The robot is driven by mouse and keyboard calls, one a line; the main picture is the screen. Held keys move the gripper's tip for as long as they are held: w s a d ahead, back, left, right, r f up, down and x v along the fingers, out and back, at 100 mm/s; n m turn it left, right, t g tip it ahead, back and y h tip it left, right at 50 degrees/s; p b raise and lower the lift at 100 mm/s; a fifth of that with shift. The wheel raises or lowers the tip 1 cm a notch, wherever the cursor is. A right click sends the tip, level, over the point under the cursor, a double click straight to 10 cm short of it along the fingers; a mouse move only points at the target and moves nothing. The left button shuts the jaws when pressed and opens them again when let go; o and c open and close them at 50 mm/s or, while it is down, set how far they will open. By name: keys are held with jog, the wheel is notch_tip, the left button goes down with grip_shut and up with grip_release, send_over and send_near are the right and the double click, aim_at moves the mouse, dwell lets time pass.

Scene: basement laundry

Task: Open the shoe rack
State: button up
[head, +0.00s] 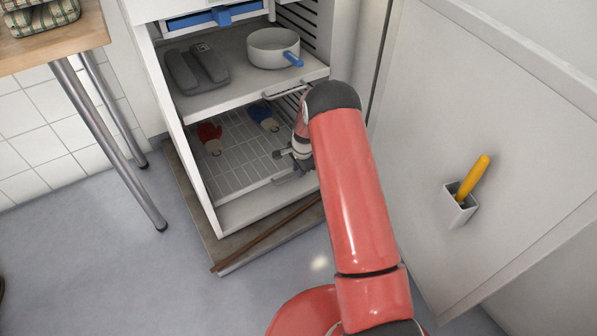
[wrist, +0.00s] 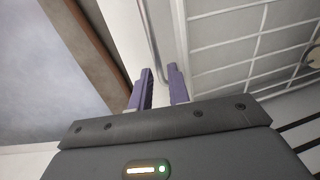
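A white open cabinet (head: 190,178) stands ahead, with a wire rack (head: 233,180) low inside it, which looks like the shoe rack. A red item (head: 209,138) and a blue item (head: 263,117) lie on or behind the wires. The rack has a white front with a thin bar handle (head: 287,178) near my gripper (head: 281,154). In the wrist view my gripper (wrist: 162,72) has its two purple fingers apart. The bar handle (wrist: 152,48) runs between or just beyond the fingertips; I cannot tell if they touch it. The wire grid (wrist: 235,45) lies right of it.
Above the rack, a pulled-out shelf (head: 228,95) holds a white pot (head: 272,49) and grey slippers (head: 197,66). A wooden table (head: 60,38) stands left. A white panel (head: 410,120) with a holder (head: 459,206) is at right.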

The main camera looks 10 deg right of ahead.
jog(key=shift+w+f, duration=0.1)
jog(key=shift+f, duration=0.35)
grip_shut()
jog(key=shift+d, duration=0.1)
